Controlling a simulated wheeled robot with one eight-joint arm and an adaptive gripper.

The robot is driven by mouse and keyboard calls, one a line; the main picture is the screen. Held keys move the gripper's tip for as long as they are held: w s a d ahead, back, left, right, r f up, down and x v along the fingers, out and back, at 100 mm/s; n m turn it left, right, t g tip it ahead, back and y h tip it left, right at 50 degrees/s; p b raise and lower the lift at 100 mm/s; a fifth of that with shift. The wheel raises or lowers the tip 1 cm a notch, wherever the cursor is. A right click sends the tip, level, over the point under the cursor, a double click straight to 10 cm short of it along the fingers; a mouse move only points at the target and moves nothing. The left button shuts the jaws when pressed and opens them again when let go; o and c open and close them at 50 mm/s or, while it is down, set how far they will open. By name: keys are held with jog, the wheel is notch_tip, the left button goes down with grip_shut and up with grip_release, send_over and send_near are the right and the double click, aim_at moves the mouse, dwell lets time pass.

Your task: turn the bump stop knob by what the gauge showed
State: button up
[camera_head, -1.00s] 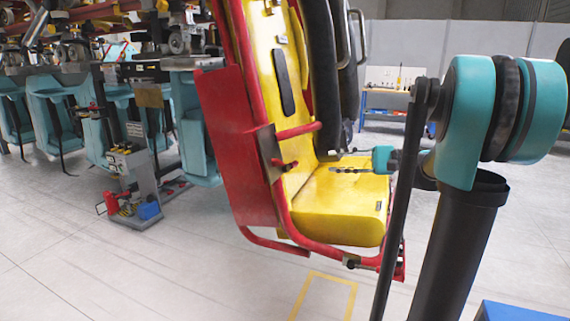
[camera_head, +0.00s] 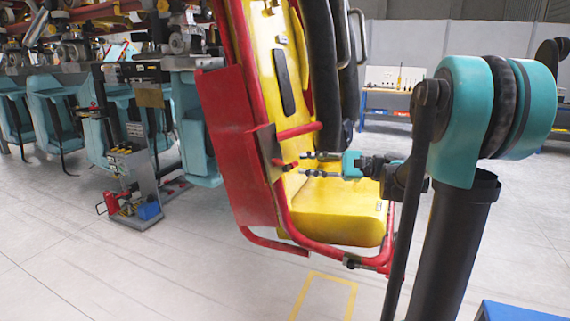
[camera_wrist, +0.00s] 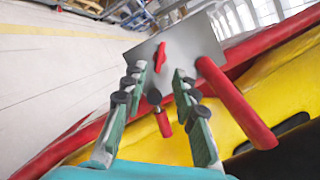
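A grey plate (camera_head: 267,153) is mounted on the red side frame of the yellow seat. In the wrist view, a flat red knob (camera_wrist: 160,57) lies on the face of this plate (camera_wrist: 190,45). A short red handle (camera_wrist: 163,122) with a dark round end shows between my fingers; I cannot tell what it belongs to. My gripper (camera_head: 305,164) is open and empty, pointing left at the plate beside the seat. Its fingertips (camera_wrist: 157,72) are spread on either side of the red knob in the picture; contact does not show. No gauge reading can be made out.
A thick red bar (camera_wrist: 236,104) sticks out from the plate, right of my fingers. The yellow seat (camera_head: 335,215) lies below and beyond my gripper. A grey tool stand (camera_head: 140,175) stands at left. Open floor lies in front.

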aim_at(282, 163)
jog(key=a, duration=0.7)
jog(key=shift+w+a, duration=0.1)
jog(key=shift+w, duration=0.15)
grip_shut()
